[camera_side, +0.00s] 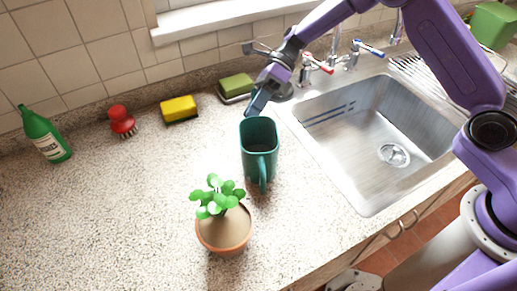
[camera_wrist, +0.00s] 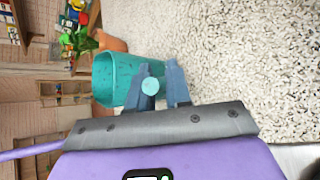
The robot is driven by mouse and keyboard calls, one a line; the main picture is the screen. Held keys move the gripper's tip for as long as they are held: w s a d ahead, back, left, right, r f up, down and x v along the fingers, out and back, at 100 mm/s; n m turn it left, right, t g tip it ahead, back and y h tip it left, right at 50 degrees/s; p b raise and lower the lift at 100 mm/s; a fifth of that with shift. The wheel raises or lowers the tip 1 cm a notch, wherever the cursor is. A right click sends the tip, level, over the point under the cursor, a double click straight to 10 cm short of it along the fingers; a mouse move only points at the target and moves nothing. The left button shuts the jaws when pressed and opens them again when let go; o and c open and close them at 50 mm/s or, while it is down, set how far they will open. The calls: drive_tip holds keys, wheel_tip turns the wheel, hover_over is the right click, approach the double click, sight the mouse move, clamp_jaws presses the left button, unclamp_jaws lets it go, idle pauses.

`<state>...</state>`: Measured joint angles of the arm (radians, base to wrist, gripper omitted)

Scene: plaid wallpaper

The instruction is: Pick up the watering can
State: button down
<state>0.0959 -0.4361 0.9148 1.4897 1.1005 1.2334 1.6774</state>
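The watering can (camera_side: 258,150) is a dark teal, open-topped vessel standing upright on the speckled counter, its handle towards the side camera. In the wrist view the can (camera_wrist: 118,78) shows left of my fingers. My gripper (camera_side: 256,103) is at the can's far upper rim, pointing down. In the wrist view my gripper (camera_wrist: 165,86) has a gap between its two fingers, which look open. The left finger overlaps the can's edge.
A potted plant (camera_side: 222,225) stands close in front of the can. The sink (camera_side: 370,135) with its taps is to the right. A yellow sponge (camera_side: 179,109), a green sponge (camera_side: 236,85), a red brush (camera_side: 121,121) and a green bottle (camera_side: 44,136) line the back. The left counter is clear.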

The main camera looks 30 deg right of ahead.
drive_tip(key=shift+r, duration=0.1)
idle(0.3)
drive_tip(key=shift+r, duration=1.65)
drive_tip(key=s+d+r, duration=0.7)
drive_tip(key=s+r, duration=0.2)
drive_tip(key=s, duration=0.2)
drive_tip(key=shift+s+r, duration=0.25)
drive_tip(key=shift+s, duration=0.15)
drive_tip(key=shift+s+d, duration=0.1)
drive_tip(key=shift+r, duration=0.15)
